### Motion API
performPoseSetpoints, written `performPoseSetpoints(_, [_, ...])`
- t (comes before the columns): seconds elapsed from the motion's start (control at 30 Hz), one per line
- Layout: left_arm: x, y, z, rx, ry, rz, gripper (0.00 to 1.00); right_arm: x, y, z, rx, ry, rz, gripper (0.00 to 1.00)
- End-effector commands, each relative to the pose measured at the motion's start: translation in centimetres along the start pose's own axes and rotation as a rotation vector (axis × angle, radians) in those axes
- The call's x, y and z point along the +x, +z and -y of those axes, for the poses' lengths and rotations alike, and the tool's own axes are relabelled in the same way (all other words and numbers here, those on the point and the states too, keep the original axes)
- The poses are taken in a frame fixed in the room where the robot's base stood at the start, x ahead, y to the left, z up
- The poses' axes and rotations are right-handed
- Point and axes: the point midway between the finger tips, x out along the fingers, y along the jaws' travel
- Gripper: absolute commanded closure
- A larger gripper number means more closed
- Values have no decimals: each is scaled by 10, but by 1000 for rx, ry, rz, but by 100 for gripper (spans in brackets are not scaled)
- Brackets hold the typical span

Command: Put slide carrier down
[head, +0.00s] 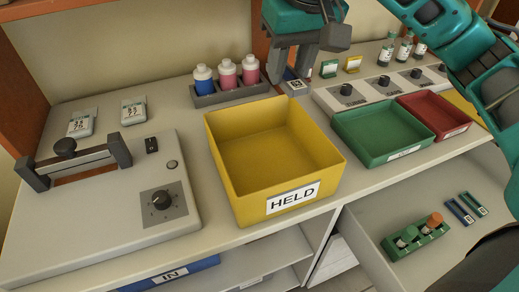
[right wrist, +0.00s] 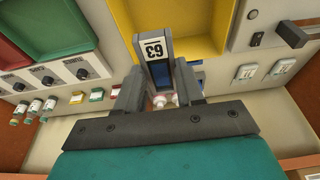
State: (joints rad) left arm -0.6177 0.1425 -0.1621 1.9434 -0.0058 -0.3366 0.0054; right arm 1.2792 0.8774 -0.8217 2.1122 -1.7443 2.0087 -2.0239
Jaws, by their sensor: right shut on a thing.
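My right gripper (head: 297,72) is shut on a slide carrier (head: 296,86), above the back of the bench, behind the yellow HELD tray (head: 222,165) and right of the bottle rack. The right wrist view shows the carrier (right wrist: 154,47) between the fingers of the right gripper (right wrist: 158,88). It is a narrow piece with a dark blue middle and a white label that reads 63. Its lower part is partly hidden by the fingers, and I cannot tell whether it touches the bench. The HELD tray is empty. My left gripper is not in view.
A green tray (head: 378,137) and a red tray (head: 435,115) stand right of the yellow one, before a knobbed panel (head: 335,98).

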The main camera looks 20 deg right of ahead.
Motion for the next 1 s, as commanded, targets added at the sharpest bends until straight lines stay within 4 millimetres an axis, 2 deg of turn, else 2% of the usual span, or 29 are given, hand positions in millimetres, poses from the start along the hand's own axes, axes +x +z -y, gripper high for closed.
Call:
performPoseSetpoints(0.07, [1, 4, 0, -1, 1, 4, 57, 10, 3, 0, -1, 1, 3, 92])
performPoseSetpoints(0.27, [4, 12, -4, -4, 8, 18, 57, 57, 18, 0, -1, 2, 7, 92])
performPoseSetpoints(0.5, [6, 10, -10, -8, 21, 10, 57, 118, 34, 0, -1, 2, 6, 92])
performPoseSetpoints(0.6, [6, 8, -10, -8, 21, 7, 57, 136, 39, 0, 0, 1, 5, 92])
performPoseSetpoints(0.87, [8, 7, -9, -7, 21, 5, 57, 156, 44, 0, 0, 1, 2, 92])
performPoseSetpoints(1.0, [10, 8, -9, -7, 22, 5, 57, 175, 50, 0, 0, 2, 5, 92])
